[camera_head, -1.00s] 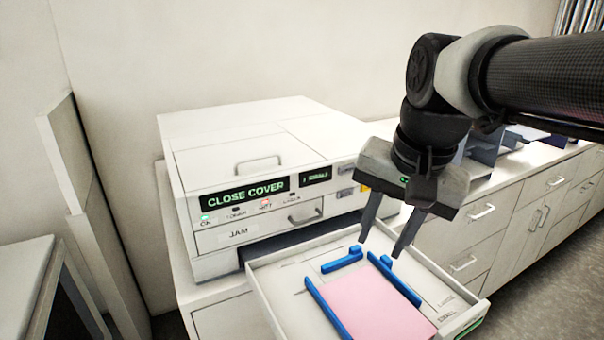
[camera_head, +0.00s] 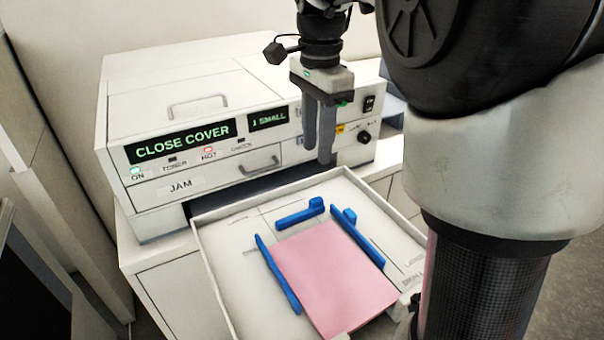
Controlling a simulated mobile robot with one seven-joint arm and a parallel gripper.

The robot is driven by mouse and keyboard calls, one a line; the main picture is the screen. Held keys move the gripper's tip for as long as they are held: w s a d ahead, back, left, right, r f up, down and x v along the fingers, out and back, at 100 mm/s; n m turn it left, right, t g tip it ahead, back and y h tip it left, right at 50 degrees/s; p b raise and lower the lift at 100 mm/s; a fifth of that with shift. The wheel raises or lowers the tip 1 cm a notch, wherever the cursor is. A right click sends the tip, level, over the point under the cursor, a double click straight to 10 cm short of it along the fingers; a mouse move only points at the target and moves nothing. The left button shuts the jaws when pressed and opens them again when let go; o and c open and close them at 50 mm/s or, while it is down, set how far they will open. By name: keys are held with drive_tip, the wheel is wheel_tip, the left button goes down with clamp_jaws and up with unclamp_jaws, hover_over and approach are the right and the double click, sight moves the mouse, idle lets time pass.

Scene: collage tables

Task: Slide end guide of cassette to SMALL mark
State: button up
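The pulled-out white cassette (camera_head: 222,284) holds a pink paper stack (camera_head: 333,275) between two long blue side guides, left (camera_head: 277,272) and right (camera_head: 358,238). The short blue end guide (camera_head: 298,214), with a raised tab at its right, lies beyond the stack's far edge with a small gap. My gripper (camera_head: 319,156) points down beyond the end guide, in front of the machine, apart from the guide. Its fingers appear close together, but the angle hides their true gap.
The white machine (camera_head: 160,118) stands behind the cassette, its displays (camera_head: 182,139) reading CLOSE COVER and "1 SMALL". Its front and the cassette's raised walls bound the space. My arm covers much of the right side.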

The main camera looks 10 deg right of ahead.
sight(315, 200)
wheel_tip(315, 200, down, 13)
drive_tip(key=shift+f+b, duration=0.1)
drive_tip(key=shift+b, duration=0.7)
clamp_jaws()
